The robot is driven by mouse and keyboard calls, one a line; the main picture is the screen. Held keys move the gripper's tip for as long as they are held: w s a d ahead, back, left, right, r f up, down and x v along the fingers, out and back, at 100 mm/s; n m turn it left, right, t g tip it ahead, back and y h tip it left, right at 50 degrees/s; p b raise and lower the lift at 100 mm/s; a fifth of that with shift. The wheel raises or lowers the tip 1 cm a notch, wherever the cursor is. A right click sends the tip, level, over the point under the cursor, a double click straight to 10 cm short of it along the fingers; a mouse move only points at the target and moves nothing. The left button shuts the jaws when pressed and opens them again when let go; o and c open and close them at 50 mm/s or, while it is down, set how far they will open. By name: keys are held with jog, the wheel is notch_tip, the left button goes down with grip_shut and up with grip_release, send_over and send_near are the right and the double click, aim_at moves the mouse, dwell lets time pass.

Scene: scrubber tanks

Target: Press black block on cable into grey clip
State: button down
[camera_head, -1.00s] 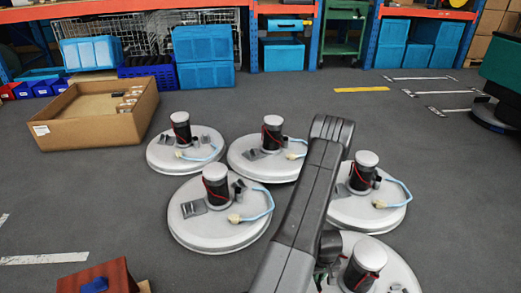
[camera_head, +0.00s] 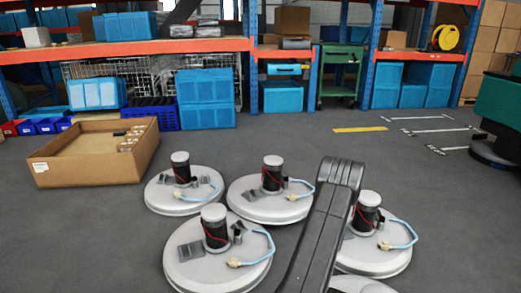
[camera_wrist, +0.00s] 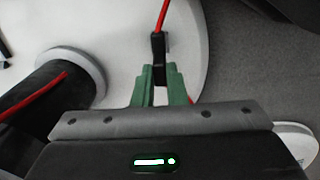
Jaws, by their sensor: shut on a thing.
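In the wrist view, my gripper (camera_wrist: 160,72) has green fingers, shut on a black block (camera_wrist: 158,47) with its upper part showing beyond the fingertips. A red cable (camera_wrist: 163,15) runs from the block toward the top of the picture. The block is over a pale round lid (camera_wrist: 120,25), near its right edge; I cannot tell whether it touches the lid. The grey clip cannot be made out clearly in the wrist view; the block and fingers may hide it. In the head view my arm hides the gripper and block.
A black cylinder (camera_wrist: 60,90) stands left of my gripper in the wrist view. In the head view, several white round lids (camera_head: 215,275) with black motors and pale blue hoses surround my arm. An open cardboard box (camera_head: 85,172) lies left; shelving (camera_head: 180,47) stands behind. Grey floor lies between.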

jog(key=shift+f, duration=2.25)
jog(key=shift+f, duration=0.45)
jog(key=shift+f, duration=0.5)
jog(key=c, duration=0.9)
grip_release()
jog(key=shift+r, duration=0.15)
notch_tip(320, 180, up, 8)
jog(key=p, duration=0.5)
jog(key=shift+r, duration=0.2)
jog(key=shift+f, duration=0.1)
